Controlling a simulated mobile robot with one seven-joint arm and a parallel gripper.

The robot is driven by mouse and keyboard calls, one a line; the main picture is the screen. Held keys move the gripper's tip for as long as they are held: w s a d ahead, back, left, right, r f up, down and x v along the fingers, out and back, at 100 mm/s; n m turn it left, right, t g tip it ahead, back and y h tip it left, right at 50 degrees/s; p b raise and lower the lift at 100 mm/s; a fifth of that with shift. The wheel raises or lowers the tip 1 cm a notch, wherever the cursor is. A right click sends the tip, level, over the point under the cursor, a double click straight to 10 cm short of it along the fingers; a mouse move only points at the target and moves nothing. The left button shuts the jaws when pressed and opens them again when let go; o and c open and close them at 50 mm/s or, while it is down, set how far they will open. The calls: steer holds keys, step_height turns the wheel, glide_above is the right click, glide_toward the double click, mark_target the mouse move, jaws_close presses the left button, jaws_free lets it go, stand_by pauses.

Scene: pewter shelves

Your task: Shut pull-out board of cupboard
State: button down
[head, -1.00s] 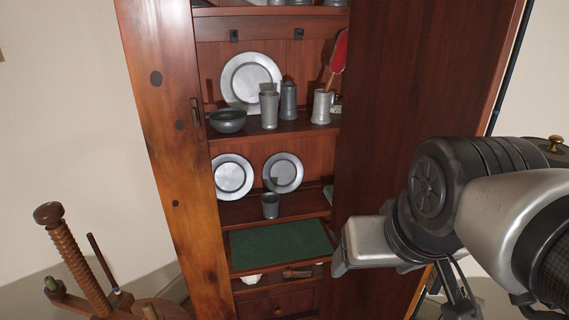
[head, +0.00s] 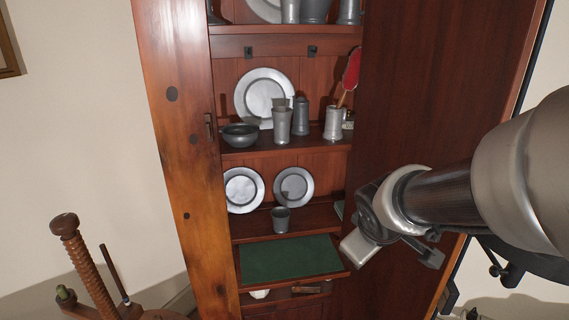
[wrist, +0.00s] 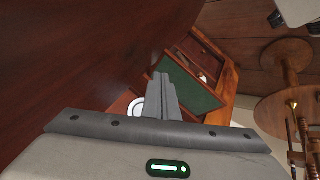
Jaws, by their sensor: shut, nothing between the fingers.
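The pull-out board (head: 288,258), green-topped with a wooden edge, sticks out of the cupboard (head: 176,130) below the lower plate shelf. It also shows in the wrist view (wrist: 192,90), beyond my fingers. My gripper (wrist: 161,78) is shut and empty, its fingers together and pointing toward the board. In the head view the hand is just right of the board's right end, beside the open door; its fingertips are not clear there. I cannot tell whether they touch the board.
The dark open door (head: 425,130) stands close along my arm's side. A pewter cup (head: 281,220) and two plates stand on the shelf above the board. A drawer and small items lie below it. A wooden screw stand (head: 85,265) is at the lower left.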

steer(key=w+a+f+n+y, duration=0.2)
steer(key=w+a+f+n, duration=0.25)
steer(key=f, duration=0.35)
steer(key=n+g+y+b, duration=0.2)
steer(key=n+y+b, duration=0.25)
steer(key=n, duration=0.25)
glide_toward(268, 288)
steer(key=s+a+f, duration=0.3)
steer(key=f, duration=0.2)
steer(key=shift+y, duration=0.45)
steer(key=shift+w+a+r+p, duration=0.1)
steer(key=shift+w+p, duration=0.15)
steer(key=shift+w, duration=0.45)
steer(key=shift+w+a+f+p, duration=0.1)
steer(key=shift+w+p, duration=0.15)
steer(key=shift+w, duration=0.45)
steer(key=shift+w+a+r+p, duration=0.15)
steer(key=shift+w+p, duration=0.1)
steer(key=shift+w, duration=0.45)
